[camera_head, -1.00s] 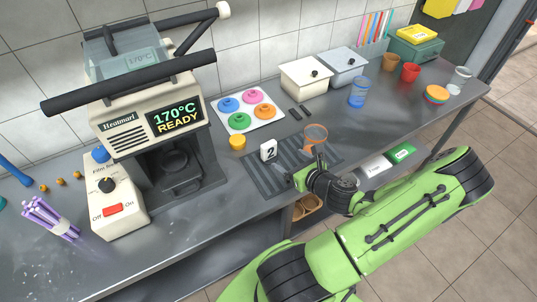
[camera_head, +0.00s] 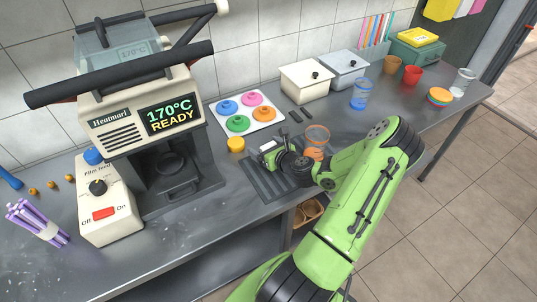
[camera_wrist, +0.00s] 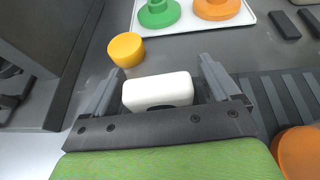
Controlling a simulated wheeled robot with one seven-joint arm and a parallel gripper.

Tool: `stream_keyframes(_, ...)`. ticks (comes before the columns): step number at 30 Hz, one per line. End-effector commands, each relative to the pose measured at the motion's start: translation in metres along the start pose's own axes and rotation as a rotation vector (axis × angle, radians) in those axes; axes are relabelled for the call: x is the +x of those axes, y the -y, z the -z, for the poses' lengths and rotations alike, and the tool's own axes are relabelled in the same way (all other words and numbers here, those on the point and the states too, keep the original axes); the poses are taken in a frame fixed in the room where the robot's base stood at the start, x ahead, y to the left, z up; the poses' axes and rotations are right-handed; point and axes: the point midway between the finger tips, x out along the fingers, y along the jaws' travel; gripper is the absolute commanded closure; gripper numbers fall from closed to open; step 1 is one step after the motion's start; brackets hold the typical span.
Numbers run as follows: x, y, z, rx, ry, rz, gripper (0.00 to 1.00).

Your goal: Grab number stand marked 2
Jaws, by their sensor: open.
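The white number stand (camera_wrist: 158,88) is between the two fingers of my gripper (camera_wrist: 160,70) in the wrist view, with a gap at each side. The fingers are open. In the head view my gripper (camera_head: 268,154) is at the stand (camera_head: 268,146) on the dark ribbed mat (camera_head: 262,181), and covers most of it. The digit on the stand cannot be read now.
A yellow round piece (camera_head: 236,145) stands left of the stand. A clear orange-banded cup (camera_head: 316,138) is close on the right. A white tray (camera_head: 222,122) of coloured lidded pieces lies behind. The heat press (camera_head: 118,128) stands at left.

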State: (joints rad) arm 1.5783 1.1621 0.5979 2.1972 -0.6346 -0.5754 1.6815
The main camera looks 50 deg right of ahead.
Motion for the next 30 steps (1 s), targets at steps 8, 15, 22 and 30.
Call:
stream_keyframes(8, -0.001, 0.000, 0.000, -0.001, 0.000, 0.000, 0.41)
stream_keyframes(15, -0.001, 0.000, -0.001, -0.001, 0.000, 0.000, 0.68)
stream_keyframes(22, -0.005, 0.000, -0.012, -0.005, 0.001, 0.000, 0.68)
stream_keyframes(30, -0.032, 0.000, -0.075, -0.007, 0.001, 0.000, 0.68)
